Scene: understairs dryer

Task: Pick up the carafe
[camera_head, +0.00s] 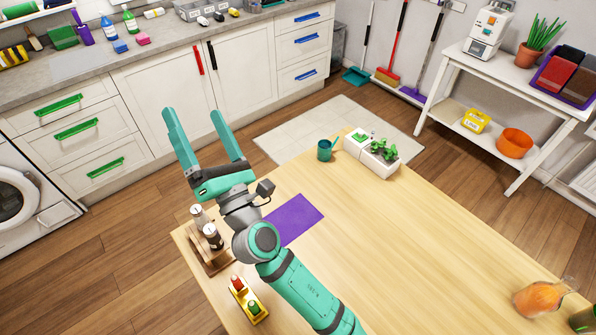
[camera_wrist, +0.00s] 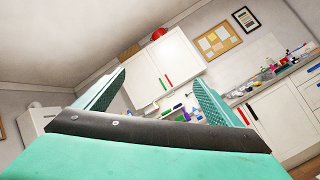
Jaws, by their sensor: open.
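The carafe (camera_head: 540,298) looks like a clear glass vessel with orange contents. It is on the wooden table (camera_head: 420,240) near its right end, low in the head view. Its clear neck points up and to the right in the picture; I cannot tell whether it is upright or tilted. My gripper (camera_head: 196,114) is open and empty, raised above the far left part of the table, well away from the carafe. In the wrist view my gripper's fingers (camera_wrist: 160,80) are spread with nothing between them; the carafe is not in that view.
A green item (camera_head: 584,319) is beside the carafe, cut by the frame edge. A purple mat (camera_head: 294,220), a teal mug (camera_head: 325,150), a white planter (camera_head: 372,157), a bottle rack (camera_head: 217,262) and a yellow tray (camera_head: 247,302) are on the table. The table between mat and carafe is mostly clear.

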